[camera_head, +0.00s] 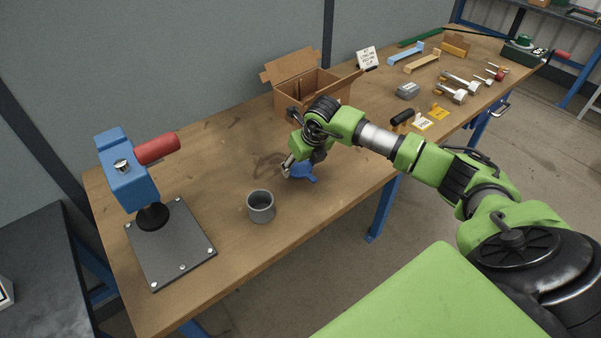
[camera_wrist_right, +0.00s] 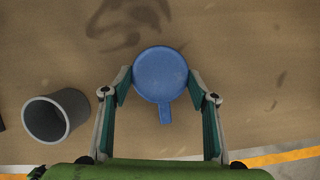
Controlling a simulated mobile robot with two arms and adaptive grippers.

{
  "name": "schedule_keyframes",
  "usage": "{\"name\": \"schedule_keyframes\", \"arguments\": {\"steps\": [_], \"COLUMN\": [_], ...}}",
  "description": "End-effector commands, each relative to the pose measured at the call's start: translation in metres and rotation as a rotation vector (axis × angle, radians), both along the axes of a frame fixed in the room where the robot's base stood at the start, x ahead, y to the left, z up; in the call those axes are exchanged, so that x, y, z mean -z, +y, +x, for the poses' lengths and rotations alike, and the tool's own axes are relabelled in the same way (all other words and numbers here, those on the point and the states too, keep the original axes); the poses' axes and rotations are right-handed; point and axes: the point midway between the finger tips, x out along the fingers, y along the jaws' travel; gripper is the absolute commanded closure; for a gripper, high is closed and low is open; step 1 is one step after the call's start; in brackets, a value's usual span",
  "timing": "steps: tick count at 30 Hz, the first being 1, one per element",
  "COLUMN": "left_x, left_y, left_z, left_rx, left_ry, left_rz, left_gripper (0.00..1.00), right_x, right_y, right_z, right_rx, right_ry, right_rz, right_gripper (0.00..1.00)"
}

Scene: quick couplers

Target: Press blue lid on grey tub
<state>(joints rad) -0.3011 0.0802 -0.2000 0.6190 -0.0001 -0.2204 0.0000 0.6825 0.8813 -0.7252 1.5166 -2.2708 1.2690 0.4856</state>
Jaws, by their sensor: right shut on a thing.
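The blue lid (camera_head: 303,173) is round with a short tab. My right gripper (camera_head: 292,168) is shut on it, with a finger at each side of the disc in the right wrist view (camera_wrist_right: 160,84). The lid's tab (camera_wrist_right: 165,113) points back toward my palm. The grey tub (camera_head: 261,207) stands upright and open on the table, left of and nearer than the lid. It also shows at the left of the right wrist view (camera_wrist_right: 55,115), apart from the lid. The lid's exact height above the table is hard to tell. My left gripper is not in view.
A blue press with a red handle (camera_head: 157,149) stands on a dark plate (camera_head: 172,250) at the left. An open cardboard box (camera_head: 320,86) is behind my right gripper. Tools and a grey block (camera_head: 408,90) lie farther right. The wood around the tub is clear.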

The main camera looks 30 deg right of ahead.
Motion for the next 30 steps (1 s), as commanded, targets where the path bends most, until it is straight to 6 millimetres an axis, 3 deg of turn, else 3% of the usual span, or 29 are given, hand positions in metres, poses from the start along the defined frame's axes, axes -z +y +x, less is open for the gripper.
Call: {"name": "schedule_keyframes", "arguments": {"steps": [1,9,15,19,30], "left_x": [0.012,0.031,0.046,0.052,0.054], "left_y": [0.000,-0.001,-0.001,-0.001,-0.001], "left_z": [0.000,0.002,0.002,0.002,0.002], "left_rx": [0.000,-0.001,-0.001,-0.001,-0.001], "left_ry": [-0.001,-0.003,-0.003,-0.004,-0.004], "left_rz": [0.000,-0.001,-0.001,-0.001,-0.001], "left_gripper": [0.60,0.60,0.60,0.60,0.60], "right_x": [-0.006,-0.068,-0.087,-0.098,-0.107], "right_y": [-0.001,0.046,0.090,0.108,0.122], "right_z": [0.002,-0.024,-0.048,-0.059,-0.068], "right_rx": [-0.001,-0.005,-0.007,-0.004,0.000], "right_ry": [-0.009,-0.010,-0.007,-0.005,-0.001], "right_rz": [-0.002,-0.001,0.000,0.000,-0.001], "right_gripper": [0.67,0.67,0.67,0.67,0.67]}}
